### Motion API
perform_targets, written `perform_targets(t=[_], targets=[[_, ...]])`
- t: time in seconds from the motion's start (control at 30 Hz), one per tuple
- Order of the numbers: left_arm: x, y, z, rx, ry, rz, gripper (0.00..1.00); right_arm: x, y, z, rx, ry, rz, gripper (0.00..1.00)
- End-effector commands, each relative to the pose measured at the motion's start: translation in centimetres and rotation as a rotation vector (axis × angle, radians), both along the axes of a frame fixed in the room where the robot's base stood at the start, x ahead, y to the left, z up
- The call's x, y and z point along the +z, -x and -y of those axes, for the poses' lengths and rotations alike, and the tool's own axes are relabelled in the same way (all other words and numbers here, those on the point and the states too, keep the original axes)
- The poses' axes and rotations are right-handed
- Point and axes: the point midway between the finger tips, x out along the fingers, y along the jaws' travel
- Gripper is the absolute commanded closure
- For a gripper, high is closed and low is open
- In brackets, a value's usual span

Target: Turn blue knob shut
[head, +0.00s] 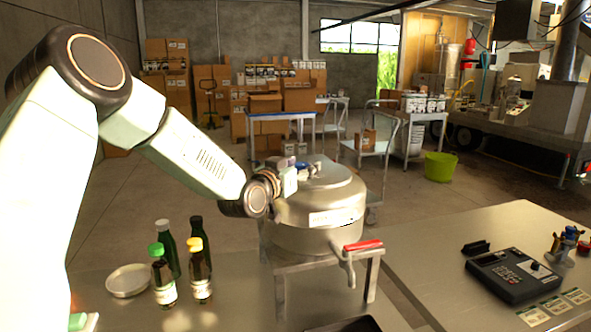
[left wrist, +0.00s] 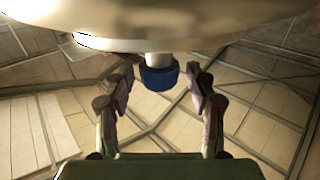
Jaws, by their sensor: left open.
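The blue knob (left wrist: 158,77) sits on a short pale stem at the edge of a rounded metal body in the left wrist view. My left gripper (left wrist: 161,84) is open, with one finger on each side of the knob. I see a gap between each finger and the knob. In the head view my left gripper (head: 296,174) is at the upper left of the steel vessel (head: 318,215). My right gripper is not in view.
The vessel stands on a metal stand with a red-handled valve (head: 362,245) in front. Several dark bottles (head: 201,262) and a pale dish (head: 129,280) are on the left of the table. A black device (head: 510,275) lies on the right table. Carts and boxes stand behind.

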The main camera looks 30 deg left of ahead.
Motion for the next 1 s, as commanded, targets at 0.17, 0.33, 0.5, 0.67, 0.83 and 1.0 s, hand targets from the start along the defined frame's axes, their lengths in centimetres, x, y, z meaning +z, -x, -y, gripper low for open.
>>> perform_targets(t=[0.17,0.33,0.5,0.67,0.83,1.0], targets=[[0.0,2.6,0.1,0.001,0.009,0.001,0.44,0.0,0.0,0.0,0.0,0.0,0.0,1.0],[0.0,4.8,0.3,0.0,0.009,0.002,0.44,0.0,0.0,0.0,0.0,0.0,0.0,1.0],[0.0,6.1,0.3,0.001,0.005,0.0,0.44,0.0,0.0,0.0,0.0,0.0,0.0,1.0],[0.0,6.7,0.5,-0.001,0.002,0.0,0.44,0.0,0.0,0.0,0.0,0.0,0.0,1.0],[0.0,6.8,0.5,-0.002,0.0,0.0,0.44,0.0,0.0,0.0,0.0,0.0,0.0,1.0],[0.0,6.8,0.5,-0.002,0.0,-0.001,0.44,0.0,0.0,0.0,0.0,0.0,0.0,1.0]])
